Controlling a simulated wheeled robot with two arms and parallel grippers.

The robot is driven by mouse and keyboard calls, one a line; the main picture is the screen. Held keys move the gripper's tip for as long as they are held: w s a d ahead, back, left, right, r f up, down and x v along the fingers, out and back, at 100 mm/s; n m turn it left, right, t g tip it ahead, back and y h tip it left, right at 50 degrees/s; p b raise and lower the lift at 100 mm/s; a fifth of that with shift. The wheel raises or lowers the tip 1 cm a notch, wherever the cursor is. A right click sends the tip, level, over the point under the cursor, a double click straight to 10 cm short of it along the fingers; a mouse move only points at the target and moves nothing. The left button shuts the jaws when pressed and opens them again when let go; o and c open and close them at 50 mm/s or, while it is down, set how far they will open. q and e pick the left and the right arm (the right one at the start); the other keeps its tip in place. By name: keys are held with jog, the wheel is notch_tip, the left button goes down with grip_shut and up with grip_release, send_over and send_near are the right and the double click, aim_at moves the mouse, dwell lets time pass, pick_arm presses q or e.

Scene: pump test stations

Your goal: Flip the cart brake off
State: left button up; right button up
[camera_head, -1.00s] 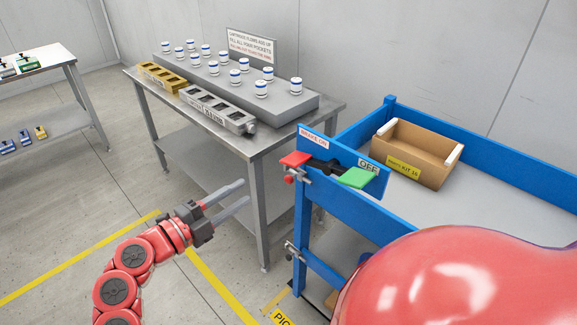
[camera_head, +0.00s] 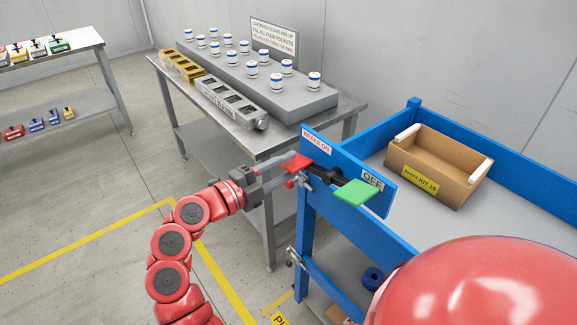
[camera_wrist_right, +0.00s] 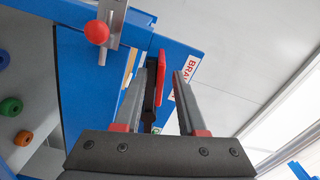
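The cart brake is a black lever (camera_head: 322,172) on the corner of the blue cart (camera_head: 393,165). Its red paddle (camera_head: 298,163) is beside the "BRAKE ON" label (camera_head: 316,141), and its green paddle (camera_head: 358,192) is below the "OFF" label (camera_head: 372,180). My right gripper (camera_head: 284,172) is at the red paddle. In the right wrist view, the two fingers (camera_wrist_right: 165,72) are apart, and the red paddle (camera_wrist_right: 162,78) stands between them. A gap shows on the right finger's side; contact on the left side cannot be told. My left gripper is out of view.
A cardboard kit box (camera_head: 437,165) sits in the cart. A steel table (camera_head: 350,104) with white-and-blue cartridges stands behind my right gripper. A red ball knob (camera_wrist_right: 97,32) is close by on the cart post. Open floor lies to the left.

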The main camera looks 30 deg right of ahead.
jog(key=shift+c, duration=0.2)
grip_shut()
dwell(1.1)
